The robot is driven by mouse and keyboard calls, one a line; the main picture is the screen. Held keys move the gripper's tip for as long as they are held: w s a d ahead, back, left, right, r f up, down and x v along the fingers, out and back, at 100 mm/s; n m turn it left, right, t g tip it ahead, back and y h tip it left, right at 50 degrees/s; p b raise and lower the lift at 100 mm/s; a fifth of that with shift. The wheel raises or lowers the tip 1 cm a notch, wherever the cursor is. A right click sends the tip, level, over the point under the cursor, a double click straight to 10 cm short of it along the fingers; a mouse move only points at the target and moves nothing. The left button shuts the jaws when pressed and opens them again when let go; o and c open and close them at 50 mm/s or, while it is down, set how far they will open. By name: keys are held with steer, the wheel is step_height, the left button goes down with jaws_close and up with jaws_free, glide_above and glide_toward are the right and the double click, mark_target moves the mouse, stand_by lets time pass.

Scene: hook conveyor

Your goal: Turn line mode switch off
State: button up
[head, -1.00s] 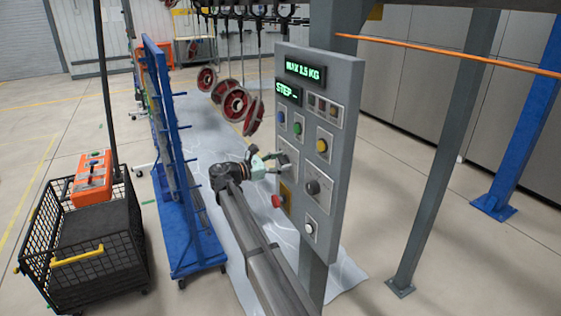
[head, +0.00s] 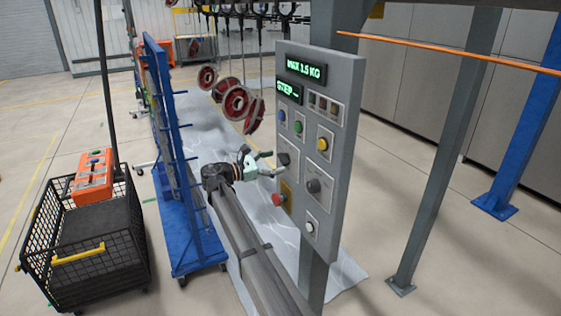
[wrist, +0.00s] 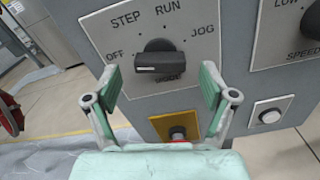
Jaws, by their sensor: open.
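The line mode switch (wrist: 159,58) is a black knob on a pale plate marked OFF, STEP, RUN and JOG. Its bar lies roughly level in the wrist view; I cannot tell for sure which mark it points at. In the head view the switch (head: 287,158) is partly hidden by my gripper (head: 271,162). My gripper (wrist: 160,78) is open and empty, its pale green fingers either side of the knob's lower part in the wrist view. I see no clear contact with the knob.
A red emergency button (head: 278,199) on a yellow plate sits below the switch, with a speed knob (head: 314,186) to the right. A blue rack (head: 180,170) stands left of my arm.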

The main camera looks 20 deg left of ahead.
steer(key=v, duration=0.9)
